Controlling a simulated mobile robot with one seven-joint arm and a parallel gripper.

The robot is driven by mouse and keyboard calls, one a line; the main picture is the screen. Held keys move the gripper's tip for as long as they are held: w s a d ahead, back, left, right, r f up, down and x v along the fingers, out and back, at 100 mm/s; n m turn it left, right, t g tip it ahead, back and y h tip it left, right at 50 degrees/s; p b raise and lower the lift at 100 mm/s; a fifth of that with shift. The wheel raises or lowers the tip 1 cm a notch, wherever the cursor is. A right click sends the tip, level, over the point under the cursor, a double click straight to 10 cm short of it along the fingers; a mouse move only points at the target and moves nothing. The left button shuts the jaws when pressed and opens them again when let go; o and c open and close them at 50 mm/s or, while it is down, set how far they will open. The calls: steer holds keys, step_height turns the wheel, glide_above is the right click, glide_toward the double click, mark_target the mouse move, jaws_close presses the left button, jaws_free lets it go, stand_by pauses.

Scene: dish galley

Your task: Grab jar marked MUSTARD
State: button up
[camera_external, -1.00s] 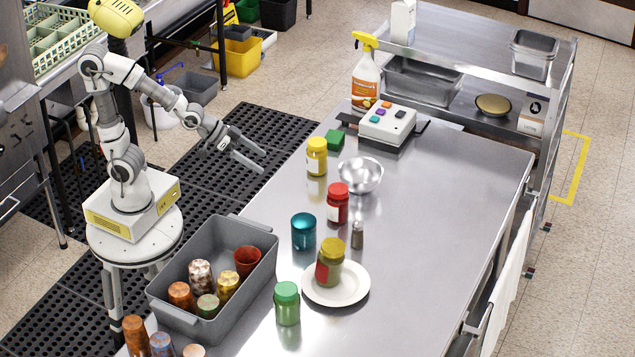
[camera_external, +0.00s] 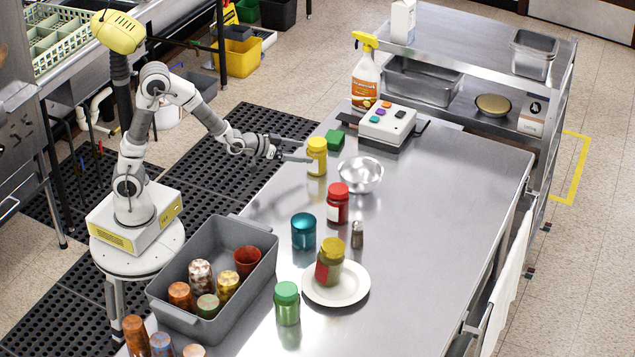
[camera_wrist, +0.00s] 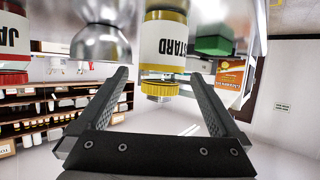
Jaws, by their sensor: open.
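The yellow-lidded jar (camera_external: 317,157) stands upright on the steel table, beside a green block. In the wrist view, which is upside down, its white label shows "STARD" above its yellow lid (camera_wrist: 160,89); the start of the word is out of sight. My gripper (camera_external: 308,150) is open and empty, reaching in from the left at the jar. In the wrist view the jar appears between the two spread fingers (camera_wrist: 159,76). I cannot tell how far the tips reach around it. Neither finger visibly presses on it.
The green block (camera_external: 334,139) is close behind the jar, and a metal bowl (camera_external: 360,175) is to its right. A red-lidded jar (camera_external: 337,205) stands nearer. Another yellow-lidded jar (camera_external: 330,265) stands on a white plate (camera_external: 352,295).

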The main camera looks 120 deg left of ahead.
mark_target(326, 154)
steer(key=b+x, duration=0.1)
steer(key=x, duration=0.8)
steer(key=shift+w+a+f, duration=0.15)
steer(key=shift+a+f, duration=0.05)
steer(key=shift+a, duration=0.1)
steer(key=c, duration=1.4)
steer(key=shift+r, duration=0.1)
jaws_close()
